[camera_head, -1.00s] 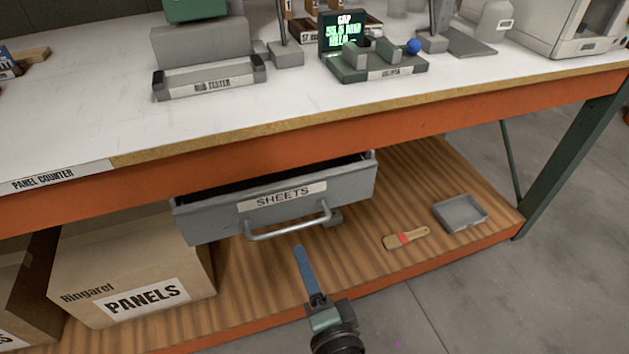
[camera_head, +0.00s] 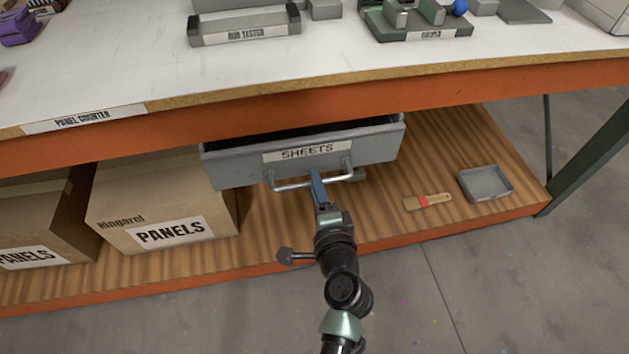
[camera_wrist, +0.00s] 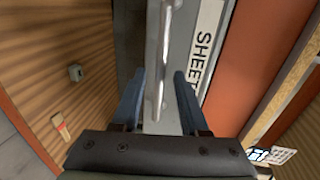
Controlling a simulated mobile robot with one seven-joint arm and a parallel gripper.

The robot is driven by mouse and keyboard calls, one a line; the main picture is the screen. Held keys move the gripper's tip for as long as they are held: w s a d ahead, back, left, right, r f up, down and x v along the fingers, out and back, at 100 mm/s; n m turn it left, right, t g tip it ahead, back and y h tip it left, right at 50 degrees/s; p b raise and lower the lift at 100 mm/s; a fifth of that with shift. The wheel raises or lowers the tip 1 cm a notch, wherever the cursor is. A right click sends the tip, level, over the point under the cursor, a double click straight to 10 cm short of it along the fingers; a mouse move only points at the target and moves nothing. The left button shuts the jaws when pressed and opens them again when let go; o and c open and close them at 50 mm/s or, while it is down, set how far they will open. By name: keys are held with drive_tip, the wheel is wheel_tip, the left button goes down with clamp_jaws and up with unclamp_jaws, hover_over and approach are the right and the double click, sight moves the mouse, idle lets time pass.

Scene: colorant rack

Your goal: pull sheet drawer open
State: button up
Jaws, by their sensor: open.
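The grey sheet drawer (camera_head: 225,167), labelled SHEETS, hangs under the counter and stands partly open, with a dark gap along its top. Its metal bar handle (camera_head: 291,185) runs across the front. My gripper (camera_head: 317,182) is at the handle, a little right of the handle's middle in the head view. In the wrist view the two blue fingers of my gripper (camera_wrist: 158,88) are apart, with the handle bar (camera_wrist: 159,75) running between them. The bar looks closer to the left finger. I cannot tell whether either finger touches it.
Cardboard boxes marked PANELS (camera_head: 115,205) stand on the wooden lower shelf (camera_head: 300,222), left of the drawer. A brush (camera_head: 428,201) and a grey tray (camera_head: 484,197) lie to the right. The orange counter beam (camera_head: 130,137) runs just above the drawer.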

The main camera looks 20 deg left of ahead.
drive_tip(key=shift+x, duration=0.9)
clamp_jaws()
idle(0.9)
